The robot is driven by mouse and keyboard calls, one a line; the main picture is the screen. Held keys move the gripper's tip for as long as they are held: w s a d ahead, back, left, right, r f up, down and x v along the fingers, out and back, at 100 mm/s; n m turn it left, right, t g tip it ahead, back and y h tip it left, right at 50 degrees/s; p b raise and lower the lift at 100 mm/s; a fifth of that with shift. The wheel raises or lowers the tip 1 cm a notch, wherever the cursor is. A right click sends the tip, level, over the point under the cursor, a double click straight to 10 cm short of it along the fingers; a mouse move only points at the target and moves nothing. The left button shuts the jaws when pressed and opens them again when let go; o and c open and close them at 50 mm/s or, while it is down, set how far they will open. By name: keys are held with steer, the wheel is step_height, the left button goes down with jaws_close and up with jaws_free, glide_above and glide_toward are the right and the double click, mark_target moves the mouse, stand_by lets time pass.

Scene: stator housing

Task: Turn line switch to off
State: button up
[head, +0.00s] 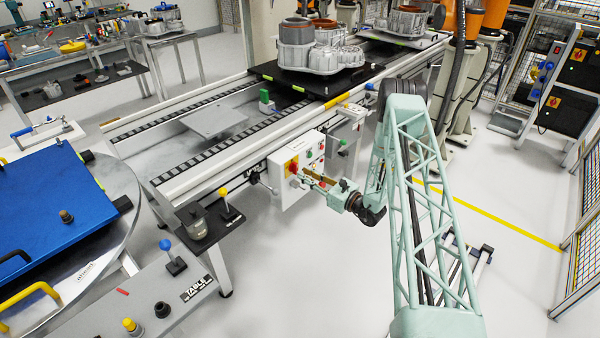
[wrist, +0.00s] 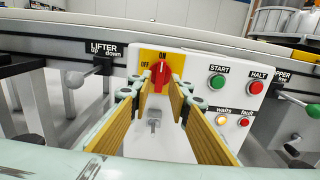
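The line switch is a red rotary knob (wrist: 160,75) on a yellow plate on a white control box. ON is printed above it and OFF to its upper left; the knob's handle stands upright, toward ON. The switch also shows in the head view (head: 292,166). My gripper (wrist: 160,93) is open, its two yellow-padded fingers pointing at the box. The fingertips appear on either side of the knob's lower part; whether they touch it I cannot tell. In the head view my gripper (head: 312,179) is just right of the switch.
A green START button (wrist: 217,82) and red HALT button (wrist: 256,87) sit right of the switch, above a lit waits lamp (wrist: 221,120) and a red fault lamp (wrist: 244,122). A LIFTER lever (wrist: 98,68) is at left. The conveyor (head: 215,165) runs behind the box.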

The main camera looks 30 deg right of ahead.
mark_target(297, 169)
steer(key=shift+x, duration=1.5)
steer(key=shift+w, duration=0.15)
steer(key=shift+c, duration=0.6)
